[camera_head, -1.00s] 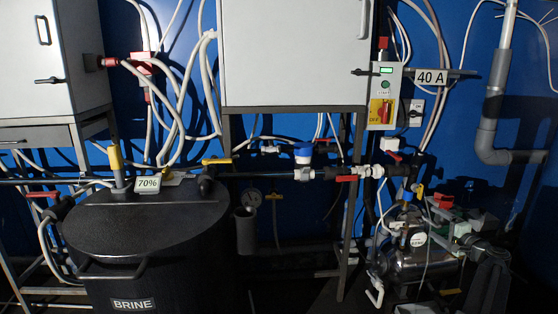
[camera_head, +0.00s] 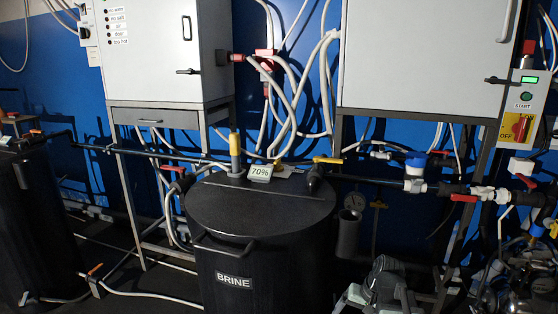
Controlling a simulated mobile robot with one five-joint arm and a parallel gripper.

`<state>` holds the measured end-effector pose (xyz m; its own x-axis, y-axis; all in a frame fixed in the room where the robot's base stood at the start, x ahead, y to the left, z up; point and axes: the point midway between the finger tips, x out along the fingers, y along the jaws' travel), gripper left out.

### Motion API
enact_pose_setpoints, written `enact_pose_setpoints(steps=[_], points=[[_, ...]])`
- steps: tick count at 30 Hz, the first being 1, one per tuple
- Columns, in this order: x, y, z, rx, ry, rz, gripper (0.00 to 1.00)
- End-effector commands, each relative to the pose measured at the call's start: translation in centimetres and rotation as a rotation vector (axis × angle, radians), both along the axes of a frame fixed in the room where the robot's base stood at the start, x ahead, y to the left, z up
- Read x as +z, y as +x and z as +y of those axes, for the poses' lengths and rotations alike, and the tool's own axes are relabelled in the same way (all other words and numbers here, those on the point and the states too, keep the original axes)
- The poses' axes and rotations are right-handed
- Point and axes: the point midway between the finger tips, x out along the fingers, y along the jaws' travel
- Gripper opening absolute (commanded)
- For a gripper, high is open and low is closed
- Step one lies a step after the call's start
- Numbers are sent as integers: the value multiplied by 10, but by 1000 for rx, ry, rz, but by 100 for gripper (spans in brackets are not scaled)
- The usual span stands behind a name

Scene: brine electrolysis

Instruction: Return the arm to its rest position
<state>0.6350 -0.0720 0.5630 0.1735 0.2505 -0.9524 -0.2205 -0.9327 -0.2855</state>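Part of my arm (camera_head: 385,283), dark grey with pale grey brackets, shows at the bottom edge, right of the middle. It appears low in front of the rack and pipes, to the right of the black brine tank. Its end is dark and partly cut off by the picture's edge. I cannot make out the fingers of my gripper, or whether anything is between them.
The black BRINE tank (camera_head: 262,240) with a 70% sign (camera_head: 260,172) stands in the middle. Another black tank (camera_head: 35,230) is at the left. A pipe with valves (camera_head: 415,186) runs behind. The control box (camera_head: 522,110) is at the right. White cabinets (camera_head: 160,50) stand above.

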Motion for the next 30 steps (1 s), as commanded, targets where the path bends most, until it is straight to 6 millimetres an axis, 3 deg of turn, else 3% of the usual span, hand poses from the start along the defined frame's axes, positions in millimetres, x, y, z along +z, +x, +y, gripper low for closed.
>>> enact_pose_setpoints(steps=[1, 3, 8, 9, 17, 20, 27, 30], points=[[-4, -15, 21, 57, -49, 31, 84], [-8, -31, 41, 124, -120, 72, 84], [-11, -67, 78, 258, -281, 146, 84], [11, -64, 75, 253, -283, 148, 84], [91, -62, 73, 248, -278, 145, 84], [131, -61, 73, 248, -277, 145, 84], [245, -61, 73, 248, -276, 145, 84], [278, -61, 74, 249, -276, 144, 84]])
